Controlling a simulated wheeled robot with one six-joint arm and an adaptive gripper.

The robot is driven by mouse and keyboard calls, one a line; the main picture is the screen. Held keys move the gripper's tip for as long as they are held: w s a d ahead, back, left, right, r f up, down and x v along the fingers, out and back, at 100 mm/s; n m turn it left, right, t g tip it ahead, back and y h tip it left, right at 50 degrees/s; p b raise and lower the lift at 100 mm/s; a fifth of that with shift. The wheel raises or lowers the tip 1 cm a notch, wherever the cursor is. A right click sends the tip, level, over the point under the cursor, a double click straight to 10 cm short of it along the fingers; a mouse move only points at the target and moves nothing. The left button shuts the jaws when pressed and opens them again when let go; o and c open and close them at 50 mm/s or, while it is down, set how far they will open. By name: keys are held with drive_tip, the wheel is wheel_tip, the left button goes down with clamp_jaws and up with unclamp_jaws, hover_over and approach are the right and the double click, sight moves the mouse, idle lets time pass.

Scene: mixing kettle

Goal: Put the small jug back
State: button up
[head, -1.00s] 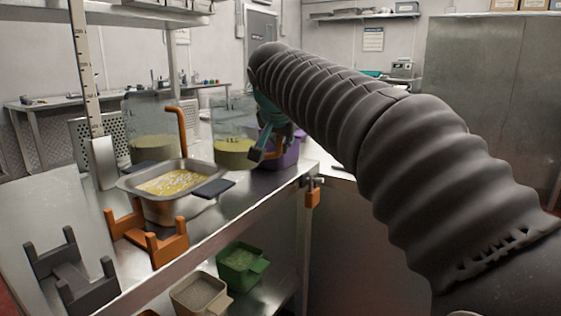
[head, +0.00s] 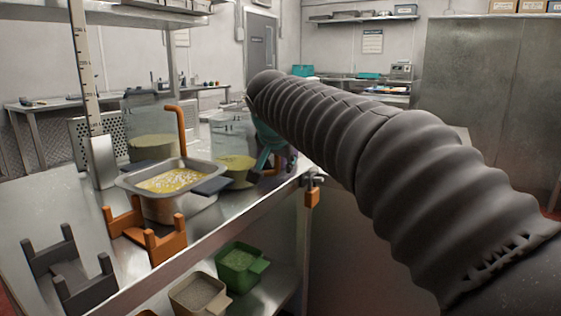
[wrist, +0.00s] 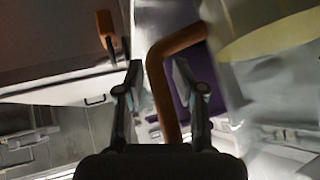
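A clear jug with yellow-green contents, apparently the small jug (head: 231,138), is at the far right part of the steel bench, behind the metal pan. My gripper (head: 268,160) is at its right side, partly hidden by my arm. In the wrist view, the jug (wrist: 275,38) fills the upper right, and its orange handle (wrist: 158,80) passes between the fingers of my gripper (wrist: 157,72).
A larger clear jug (head: 152,148) with an orange handle stands to the left. A metal pan (head: 205,172) with yellow contents sits in front. Orange (head: 165,246) and dark grey (head: 42,262) cradles stand nearer. An orange clamp (head: 313,190) hangs at the bench edge. Green (head: 238,262) and beige (head: 192,295) tubs are below.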

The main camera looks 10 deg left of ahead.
drive_tip(key=shift+s+r, duration=0.15)
drive_tip(key=shift+r, duration=0.2)
drive_tip(key=v, duration=1.1)
drive_tip(key=shift+s+r+p, duration=0.15)
drive_tip(key=shift+s+p, duration=0.1)
drive_tip(key=shift+p, duration=0.05)
drive_tip(key=s+d+f+n+g, duration=0.1)
drive_tip(key=s+d+f, duration=0.7)
drive_tip(key=d+f, duration=0.2)
drive_tip(key=s+d+f+n+g+h, duration=0.1)
drive_tip(key=s+d+f, duration=0.7)
drive_tip(key=d+f, duration=0.3)
drive_tip(key=shift+d+g, duration=0.3)
drive_tip(key=shift+d, duration=0.8)
drive_tip(key=shift+o, duration=0.2)
drive_tip(key=s+d+f, duration=0.3)
drive_tip(key=s+f, duration=0.4)
drive_tip(key=f, duration=0.2)
drive_tip(key=shift+f+n+g, duration=0.25)
drive_tip(key=shift+n+g, duration=0.05)
drive_tip(key=shift+n, duration=0.1)
drive_tip(key=shift+s, duration=0.1)
